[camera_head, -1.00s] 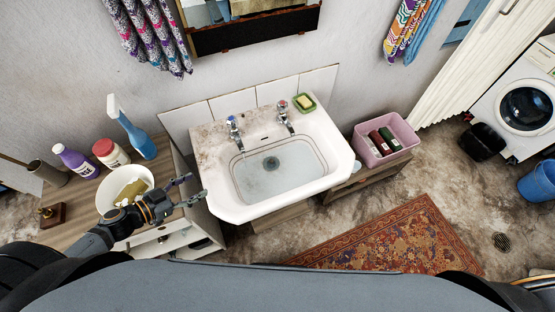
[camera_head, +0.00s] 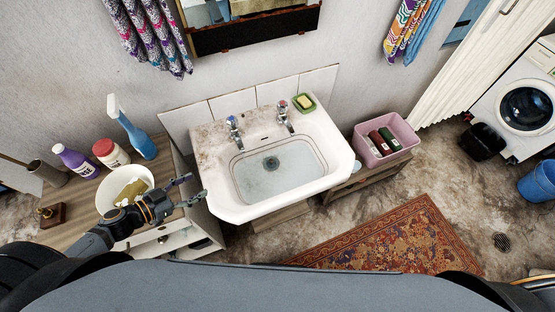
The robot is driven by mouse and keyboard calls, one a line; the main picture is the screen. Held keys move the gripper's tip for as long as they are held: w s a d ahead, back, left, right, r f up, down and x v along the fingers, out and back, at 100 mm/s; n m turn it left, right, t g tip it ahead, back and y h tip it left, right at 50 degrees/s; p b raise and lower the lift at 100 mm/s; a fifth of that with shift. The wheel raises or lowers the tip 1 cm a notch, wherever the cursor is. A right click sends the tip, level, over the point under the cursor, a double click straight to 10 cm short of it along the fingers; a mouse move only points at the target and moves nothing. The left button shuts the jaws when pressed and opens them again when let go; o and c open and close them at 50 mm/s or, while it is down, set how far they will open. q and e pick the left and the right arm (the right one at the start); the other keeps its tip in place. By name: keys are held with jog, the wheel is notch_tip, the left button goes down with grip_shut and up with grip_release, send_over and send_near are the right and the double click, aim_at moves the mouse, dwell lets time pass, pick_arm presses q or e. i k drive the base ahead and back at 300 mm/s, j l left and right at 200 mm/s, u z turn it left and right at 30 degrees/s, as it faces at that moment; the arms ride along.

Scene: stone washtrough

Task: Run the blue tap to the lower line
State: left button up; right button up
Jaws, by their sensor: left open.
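The blue tap (camera_head: 233,128), chrome with a blue top, stands at the back left of the white washbasin (camera_head: 238,212). A second chrome tap (camera_head: 284,115) stands to its right. Clear, shallow-looking water (camera_head: 285,172) lies in the bowl over a dark drain (camera_head: 271,163). A thin dark line runs around the bowl wall close to the water's edge; I cannot tell one line from two, or whether a stream falls from the blue tap. My left gripper (camera_head: 194,188) is open and empty, left of the basin, in front of the blue tap and apart from it. My right gripper is out of view.
A white bowl (camera_head: 109,197), blue spray bottle (camera_head: 138,140) and other bottles stand on the wooden cabinet at left, close to my left arm. A green soap dish (camera_head: 304,103) sits on the basin's back right corner. A pink crate (camera_head: 402,134) stands to the right.

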aim_at(232, 123)
jog(key=i+l+u, duration=0.15)
jog(key=l, duration=0.3)
jog(key=i+l+u, duration=0.1)
jog(key=l, duration=0.4)
jog(key=i+l+u, duration=0.15)
jog(key=l, duration=0.35)
